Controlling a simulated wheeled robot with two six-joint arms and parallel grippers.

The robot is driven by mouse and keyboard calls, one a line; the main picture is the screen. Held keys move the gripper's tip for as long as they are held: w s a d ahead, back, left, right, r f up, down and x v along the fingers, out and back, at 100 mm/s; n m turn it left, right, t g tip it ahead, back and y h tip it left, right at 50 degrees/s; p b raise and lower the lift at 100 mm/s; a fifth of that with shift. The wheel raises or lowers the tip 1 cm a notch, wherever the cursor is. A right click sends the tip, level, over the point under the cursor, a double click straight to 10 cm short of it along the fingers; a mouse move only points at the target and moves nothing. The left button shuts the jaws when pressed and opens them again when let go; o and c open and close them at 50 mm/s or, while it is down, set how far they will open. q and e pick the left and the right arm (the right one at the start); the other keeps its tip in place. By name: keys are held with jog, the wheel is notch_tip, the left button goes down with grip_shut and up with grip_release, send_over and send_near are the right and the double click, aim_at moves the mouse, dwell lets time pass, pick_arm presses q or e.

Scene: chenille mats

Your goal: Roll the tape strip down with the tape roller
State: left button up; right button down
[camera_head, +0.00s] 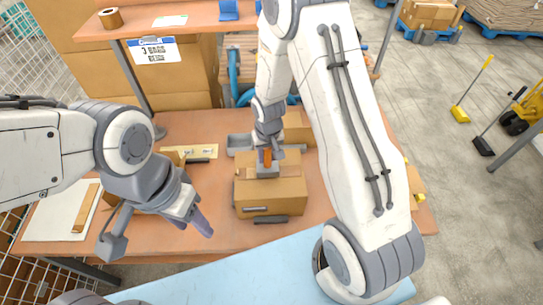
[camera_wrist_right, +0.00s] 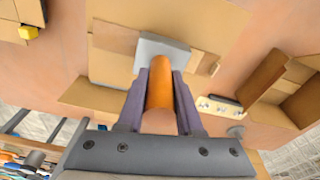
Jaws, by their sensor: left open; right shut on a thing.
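A closed cardboard box (camera_head: 285,192) stands in the middle of the table. It also shows in the right wrist view (camera_wrist_right: 108,68). A darker brown strip (camera_wrist_right: 114,37), probably the tape, crosses its top and passes under the roller. The tape roller has a grey head (camera_wrist_right: 163,47) and an orange handle (camera_wrist_right: 159,84). My right gripper (camera_head: 267,149) is shut on the orange handle, with the grey head (camera_head: 267,172) down at the box top; I cannot tell whether it touches. My left gripper (camera_head: 157,233) is open and empty, left of the box and apart from it.
A dark bar (camera_head: 271,219) lies in front of the box. A tan board with a dark item (camera_head: 199,152) lies behind left, and a grey tray (camera_head: 239,141) behind the box. A brown tape roll (camera_head: 111,18) sits on the raised shelf. Bare table (camera_head: 225,215) lies between left gripper and box.

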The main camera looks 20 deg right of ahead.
jog(key=shift+a, duration=0.25)
jog(key=shift+w+a+b, duration=0.25)
jog(key=shift+a+b, duration=0.1)
jog(key=shift+a, duration=0.45)
jog(key=shift+w+a, duration=0.3)
jog(key=shift+a, duration=0.65)
jog(key=shift+d, duration=0.1)
jog(key=shift+s+d, duration=0.3)
jog(key=shift+d, duration=0.55)
